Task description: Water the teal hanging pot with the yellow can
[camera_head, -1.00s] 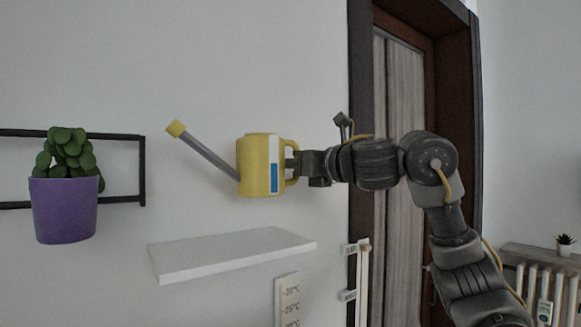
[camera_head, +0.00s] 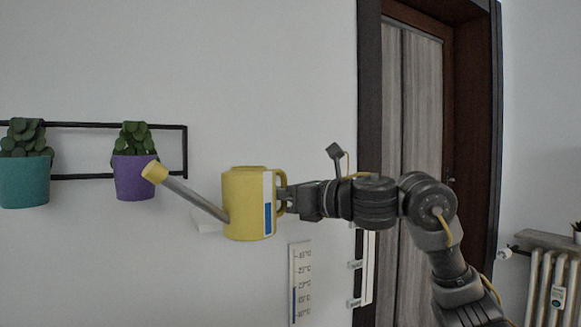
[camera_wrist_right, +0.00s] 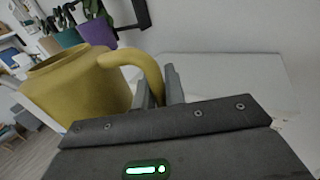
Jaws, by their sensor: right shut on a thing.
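The yellow can (camera_head: 243,204) is held upright by its handle in my right gripper (camera_head: 285,199), off any surface. Its grey spout with a yellow tip points up and to the left, the tip near the purple pot in the head view. The can and its handle also show in the right wrist view (camera_wrist_right: 85,90), with the gripper fingers (camera_wrist_right: 160,88) at the handle. The teal hanging pot (camera_head: 25,182), with a green plant, hangs on the black wall rail at the far left. My left gripper is not in view.
A purple pot (camera_head: 134,178) with a plant hangs on the black rail (camera_head: 85,176), between the teal pot and the can. A thermometer (camera_head: 300,285) is on the wall below; a dark door frame (camera_head: 370,90) stands right.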

